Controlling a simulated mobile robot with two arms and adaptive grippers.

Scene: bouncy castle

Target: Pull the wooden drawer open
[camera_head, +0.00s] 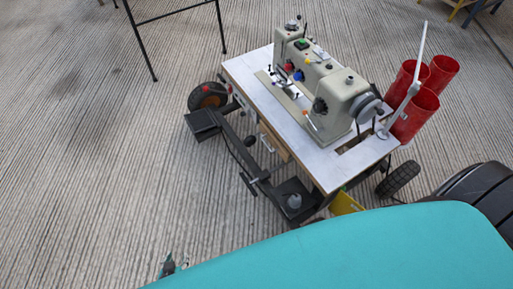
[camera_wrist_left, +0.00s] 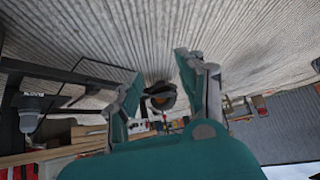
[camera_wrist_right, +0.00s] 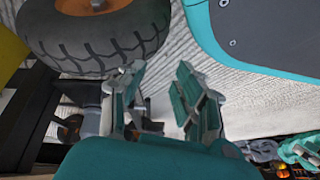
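The wooden drawer (camera_head: 273,142) shows as a short tan front under the near long edge of the white sewing table (camera_head: 247,76). It looks shut, and its handle is too small to make out. A small part of my left gripper (camera_head: 171,267) shows at the bottom of the head view, well short of the drawer. In the left wrist view, my left gripper (camera_wrist_left: 155,78) has its fingers apart with nothing between them. My right gripper (camera_wrist_right: 158,85) is open and empty in the right wrist view, near a large tyre (camera_wrist_right: 95,38). It is out of the head view.
A beige sewing machine (camera_head: 318,82) stands on the table, with red cylinders (camera_head: 416,117) at its right end. A black frame with pedals (camera_head: 252,178) and wheels (camera_head: 208,96) juts out below the drawer. Striped floor (camera_head: 90,170) lies free to the left.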

